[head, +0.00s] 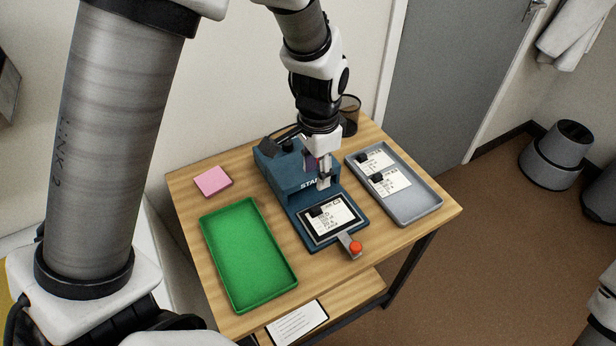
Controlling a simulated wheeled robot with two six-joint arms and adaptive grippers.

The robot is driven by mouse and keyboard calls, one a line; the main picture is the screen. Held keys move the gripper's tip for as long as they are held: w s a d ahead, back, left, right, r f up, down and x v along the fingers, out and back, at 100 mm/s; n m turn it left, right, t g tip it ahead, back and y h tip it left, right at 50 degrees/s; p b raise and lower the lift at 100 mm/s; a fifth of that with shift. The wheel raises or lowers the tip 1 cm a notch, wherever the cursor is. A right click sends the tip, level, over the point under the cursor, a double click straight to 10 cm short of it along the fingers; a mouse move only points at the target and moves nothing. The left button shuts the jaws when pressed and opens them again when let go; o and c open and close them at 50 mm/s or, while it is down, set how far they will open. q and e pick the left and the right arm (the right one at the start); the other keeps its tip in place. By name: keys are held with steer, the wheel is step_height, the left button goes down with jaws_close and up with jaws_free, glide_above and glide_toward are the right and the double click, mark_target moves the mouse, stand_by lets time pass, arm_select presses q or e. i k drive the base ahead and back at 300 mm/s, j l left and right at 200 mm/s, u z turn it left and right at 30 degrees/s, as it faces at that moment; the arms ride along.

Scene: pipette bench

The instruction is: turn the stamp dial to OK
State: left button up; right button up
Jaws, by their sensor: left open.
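The blue stamp machine (278,176) stands at the middle of the wooden table, with part of its white lettering showing. My left gripper (325,180) is open and points down at the machine's right front, in front of its upper body. I cannot tell whether the fingers touch it. A small purple patch (311,162) shows beside the fingers. The stamp dial cannot be made out clearly, and its setting is not readable. A printed card (337,220) with a black clip lies on the machine's base plate. My right gripper is not in view.
A green tray (206,233) is empty at the left. A grey tray (424,206) at the right holds cards with black clips. A pink pad (213,181) lies at the back left. A red-knobbed lever (355,247) sticks out in front. A mesh cup (350,113) stands behind.

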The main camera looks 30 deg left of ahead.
mark_target(287, 148)
steer(key=u, duration=1.1)
steer(key=l+z, duration=0.1)
steer(key=l, duration=0.75)
steer(key=i+l, duration=0.15)
steer(key=l, duration=0.7)
steer(key=k+z, duration=0.05)
